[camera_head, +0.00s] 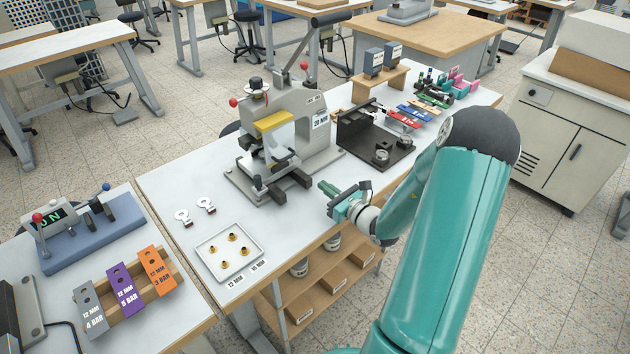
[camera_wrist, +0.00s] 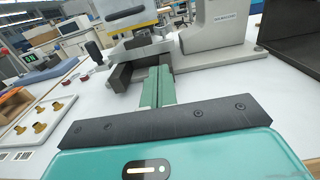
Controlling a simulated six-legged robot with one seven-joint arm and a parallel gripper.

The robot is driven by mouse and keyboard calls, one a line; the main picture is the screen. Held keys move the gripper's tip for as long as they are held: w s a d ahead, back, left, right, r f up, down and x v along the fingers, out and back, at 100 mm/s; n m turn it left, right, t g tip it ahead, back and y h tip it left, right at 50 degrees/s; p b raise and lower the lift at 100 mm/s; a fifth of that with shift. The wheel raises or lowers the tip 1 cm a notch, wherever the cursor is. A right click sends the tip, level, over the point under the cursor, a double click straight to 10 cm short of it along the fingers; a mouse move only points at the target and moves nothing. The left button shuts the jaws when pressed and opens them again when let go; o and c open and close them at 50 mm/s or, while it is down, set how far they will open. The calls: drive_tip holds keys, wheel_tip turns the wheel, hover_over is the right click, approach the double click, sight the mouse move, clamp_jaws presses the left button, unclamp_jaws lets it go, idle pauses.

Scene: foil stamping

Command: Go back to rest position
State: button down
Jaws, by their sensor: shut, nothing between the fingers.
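My teal arm reaches in from the lower right in the head view. My gripper (camera_head: 325,188) is over the front part of the white table, just right of the press's front base. In the wrist view its two green fingers (camera_wrist: 157,88) are together with nothing between them. The grey stamping press (camera_head: 290,135), with a yellow bar and a black-ended lever, stands beyond the gripper. Its dark front blocks (camera_wrist: 125,76) appear close to the fingertips in the wrist view; I cannot tell if they touch.
A square tray (camera_head: 204,251) with several brass pieces and two key-like tags (camera_head: 205,205) lie left of the press. A black fixture (camera_head: 402,154) is to the right. A neighbouring table holds labelled blocks (camera_head: 123,287) and a blue-based device (camera_head: 88,240). Shelves are below the table.

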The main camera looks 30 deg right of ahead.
drive_tip(key=shift+s+d, duration=0.25)
drive_tip(key=shift+s, duration=1)
drive_tip(key=shift+w+a+r+n+y, duration=0.2)
drive_tip(key=shift+a+n+y, duration=0.05)
drive_tip(key=shift+n+y, duration=0.05)
drive_tip(key=s+a+r+n+g+y, duration=0.2)
drive_tip(key=a+r+n+g, duration=0.15)
drive_tip(key=a+n, duration=0.35)
drive_tip(key=s+a+r+n+g+y, duration=0.25)
drive_tip(key=a+n+g, duration=0.3)
drive_tip(key=a, duration=0.45)
drive_tip(key=s+a+r+n+g+y, duration=0.2)
drive_tip(key=a+r+n+g, duration=0.15)
drive_tip(key=a+n, duration=0.35)
drive_tip(key=s+a+r+n+h, duration=0.2)
drive_tip(key=s+r+n+h, duration=0.7)
drive_tip(key=s+r+n, duration=0.2)
drive_tip(key=s+n, duration=0.2)
drive_tip(key=n, duration=0.1)
drive_tip(key=shift+a+r+h, duration=0.15)
drive_tip(key=shift+r+h, duration=0.15)
drive_tip(key=shift+h, duration=0.05)
